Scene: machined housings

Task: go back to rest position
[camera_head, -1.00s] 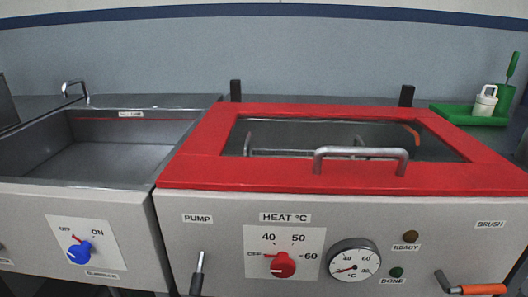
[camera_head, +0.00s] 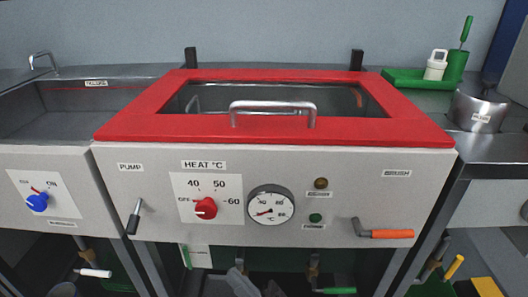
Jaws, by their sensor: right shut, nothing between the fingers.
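My right gripper (camera_head: 243,284) shows only in part, as a grey shape at the bottom edge below the red-framed washer. It is shut and holds nothing. It is apart from the front panel's controls. My left gripper is not in view.
The red lid (camera_head: 130,122) with its bar handle (camera_head: 272,104) lies closed over the tank. The front panel (camera_head: 330,168) carries a pump lever (camera_head: 133,217), a red heat knob (camera_head: 206,208), a gauge (camera_head: 270,205) and an orange-handled crank (camera_head: 392,234). A metal pot (camera_head: 477,112) stands on the right counter.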

